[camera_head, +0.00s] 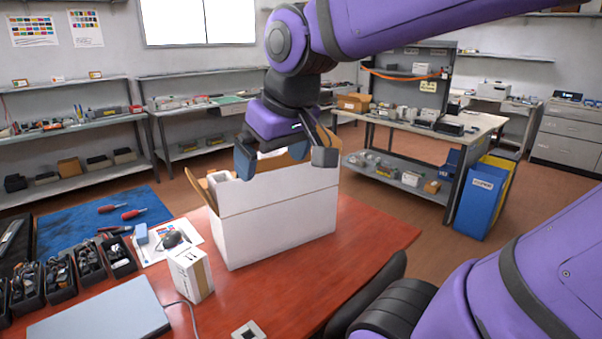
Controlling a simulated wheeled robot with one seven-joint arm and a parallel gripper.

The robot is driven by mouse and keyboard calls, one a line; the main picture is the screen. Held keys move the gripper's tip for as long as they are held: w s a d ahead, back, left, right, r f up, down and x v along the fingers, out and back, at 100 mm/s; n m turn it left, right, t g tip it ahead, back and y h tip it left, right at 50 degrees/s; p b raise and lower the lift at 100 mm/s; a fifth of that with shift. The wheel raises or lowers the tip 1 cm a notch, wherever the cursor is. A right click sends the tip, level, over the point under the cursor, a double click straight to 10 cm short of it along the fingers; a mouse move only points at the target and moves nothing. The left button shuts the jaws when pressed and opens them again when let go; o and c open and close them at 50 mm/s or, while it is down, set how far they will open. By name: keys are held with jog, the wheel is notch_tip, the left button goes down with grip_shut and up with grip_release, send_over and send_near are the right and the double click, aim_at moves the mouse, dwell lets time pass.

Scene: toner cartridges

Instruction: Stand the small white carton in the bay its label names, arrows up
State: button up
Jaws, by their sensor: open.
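The small white carton (191,275) stands on the red table, in front of the large white box's left end. It has a tan strip and dark marks on its sides, too small to read. The large white box (275,224) stands open on the table with its brown flaps up; its inside and any bays in it are mostly hidden. My gripper (288,160) is open and empty, above the large box's top edge, up and to the right of the small carton. I cannot tell whether its fingers touch the box.
A closed grey laptop (100,312), black trays (88,262) of parts and a blue mat (105,222) with red screwdrivers fill the table's left side. A sheet of paper with a mouse lies behind the carton. The table's right end is clear.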

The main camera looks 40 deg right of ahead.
jog(key=s+f, duration=0.1)
jog(key=s, duration=0.5)
jog(key=n+t+y, duration=0.2)
jog(key=t, duration=0.2)
send_over(186, 254)
jog(key=s+d, duration=0.2)
jog(key=s, duration=0.5)
notch_tip(186, 254, down, 35)
jog(key=x, duration=1)
jog(key=shift+w+a, duration=0.15)
jog(key=shift+w, duration=0.1)
jog(key=c, duration=1.4)
